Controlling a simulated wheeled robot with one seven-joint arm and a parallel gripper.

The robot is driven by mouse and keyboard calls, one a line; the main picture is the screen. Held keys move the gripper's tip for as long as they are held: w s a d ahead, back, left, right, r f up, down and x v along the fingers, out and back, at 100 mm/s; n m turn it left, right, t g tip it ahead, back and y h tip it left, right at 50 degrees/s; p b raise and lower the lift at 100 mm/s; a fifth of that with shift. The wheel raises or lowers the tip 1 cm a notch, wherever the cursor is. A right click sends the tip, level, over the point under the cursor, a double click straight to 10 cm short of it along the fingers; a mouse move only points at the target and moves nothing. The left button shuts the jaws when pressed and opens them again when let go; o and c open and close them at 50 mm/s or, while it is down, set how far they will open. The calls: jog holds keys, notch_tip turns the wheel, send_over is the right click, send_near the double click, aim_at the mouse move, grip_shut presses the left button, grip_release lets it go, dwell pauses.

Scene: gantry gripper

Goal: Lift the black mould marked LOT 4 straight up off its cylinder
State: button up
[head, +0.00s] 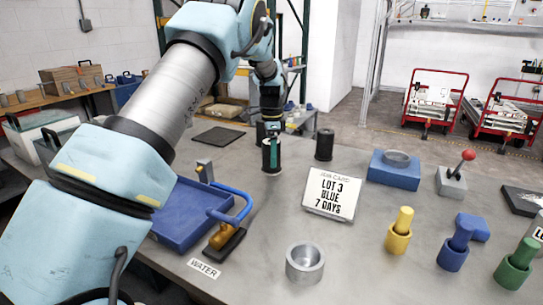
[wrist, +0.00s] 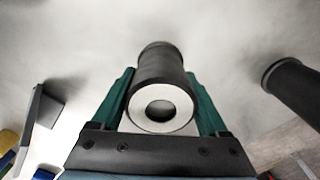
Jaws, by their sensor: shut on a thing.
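A black mould (head: 266,158) stands upright toward the back of the grey table. My gripper (head: 272,140) is over it from above, with its green fingers down along its sides. In the wrist view the fingers flank the black mould (wrist: 160,66), one on each side, shut on it. A pale round end with a dark hole (wrist: 161,110) faces the camera. A second black mould (head: 324,145) stands apart to the right, and also shows in the wrist view (wrist: 292,82). No LOT 4 mark is readable on either. I cannot tell whether the held mould is clear of anything below it.
A job card (head: 333,193) reading LOT 3 BLUE 7 DAYS stands in front. A blue tray (head: 185,222) lies left, and a metal cup (head: 305,264) nearer. A blue block (head: 394,170), a red-knobbed lever (head: 452,178) and coloured cylinders stand right. Table around both moulds looks clear.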

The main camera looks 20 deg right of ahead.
jog(key=c, duration=0.6)
jog(key=shift+r, duration=0.1)
notch_tip(320, 180, up, 10)
jog(key=b, duration=0.2)
jog(key=shift+f+b, duration=0.2)
jog(key=shift+b, duration=0.15)
jog(key=shift+r, duration=0.15)
jog(key=shift+r+p, duration=0.75)
jog(key=shift+p, duration=0.1)
jog(key=shift+f, duration=0.1)
